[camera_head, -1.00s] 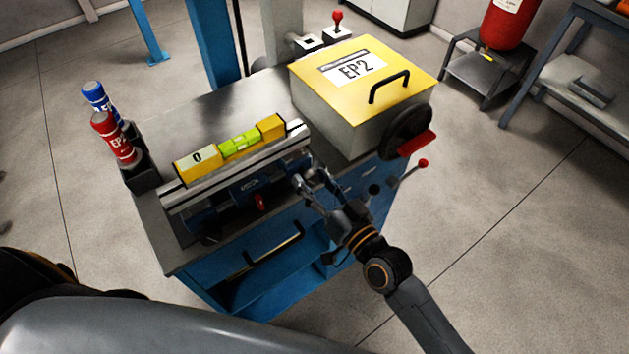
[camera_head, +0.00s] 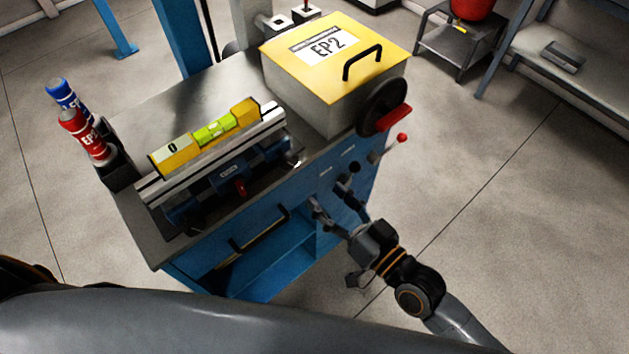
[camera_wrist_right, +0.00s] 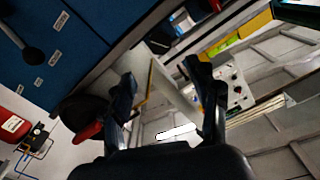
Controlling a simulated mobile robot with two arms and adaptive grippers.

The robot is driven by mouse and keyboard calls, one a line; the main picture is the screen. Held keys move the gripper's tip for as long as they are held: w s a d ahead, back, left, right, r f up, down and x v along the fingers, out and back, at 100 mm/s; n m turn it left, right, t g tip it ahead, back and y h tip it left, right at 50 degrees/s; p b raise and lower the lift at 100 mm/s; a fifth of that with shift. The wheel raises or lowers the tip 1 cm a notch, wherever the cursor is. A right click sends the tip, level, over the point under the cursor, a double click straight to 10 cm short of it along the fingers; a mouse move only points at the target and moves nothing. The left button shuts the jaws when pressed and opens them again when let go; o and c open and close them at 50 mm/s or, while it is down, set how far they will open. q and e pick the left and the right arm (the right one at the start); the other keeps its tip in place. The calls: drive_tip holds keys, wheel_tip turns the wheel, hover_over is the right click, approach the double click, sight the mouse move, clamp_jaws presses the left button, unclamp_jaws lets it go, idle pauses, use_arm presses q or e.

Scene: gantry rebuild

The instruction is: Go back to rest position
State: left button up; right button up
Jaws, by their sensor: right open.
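My right gripper (camera_head: 333,199) is open and empty in front of the blue workbench's front panel, apart from the clamp rail on top. Its two dark fingers stand apart in the right wrist view (camera_wrist_right: 162,88), with nothing between them. My right arm comes in from the lower right. My left gripper is out of view.
The workbench (camera_head: 165,105) carries a metal rail (camera_head: 272,120) with a yellow level (camera_head: 176,158), a yellow-lidded EP2 box (camera_head: 300,85), and red (camera_head: 84,135) and blue (camera_head: 66,95) bottles. Red-knobbed lever (camera_head: 401,138) sticks out near my gripper.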

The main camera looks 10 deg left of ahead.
drive_tip(key=shift+s+d, duration=0.35)
drive_tip(key=shift+d, duration=0.1)
drive_tip(key=w+d+f+m+h, duration=0.1)
drive_tip(key=w+d+f+h, duration=0.15)
drive_tip(key=f, duration=0.55)
drive_tip(key=w+d+f+h, duration=0.2)
drive_tip(key=d+f+h, duration=0.15)
drive_tip(key=f, duration=0.45)
drive_tip(key=s+d+f+m+g+h, duration=0.1)
drive_tip(key=s+d+f+g+h, duration=0.15)
drive_tip(key=d+f, duration=0.55)
drive_tip(key=s+d+f+m+g+h, duration=0.1)
drive_tip(key=s+d+f+h, duration=0.3)
drive_tip(key=f, duration=0.9)
drive_tip(key=s+d+f+g, duration=0.2)
drive_tip(key=s+f, duration=0.3)
drive_tip(key=s, duration=0.4)
drive_tip(key=s+d+f+g+h, duration=0.1)
drive_tip(key=s+d+f+g, duration=0.1)
drive_tip(key=s+f, duration=0.3)
drive_tip(key=s+d+f+g, duration=0.2)
drive_tip(key=s+d+f, duration=0.2)
drive_tip(key=s, duration=0.9)
drive_tip(key=shift+s+d+f+m+h, duration=0.15)
drive_tip(key=shift+s+f+m+h, duration=0.2)
drive_tip(key=shift+f, duration=0.25)
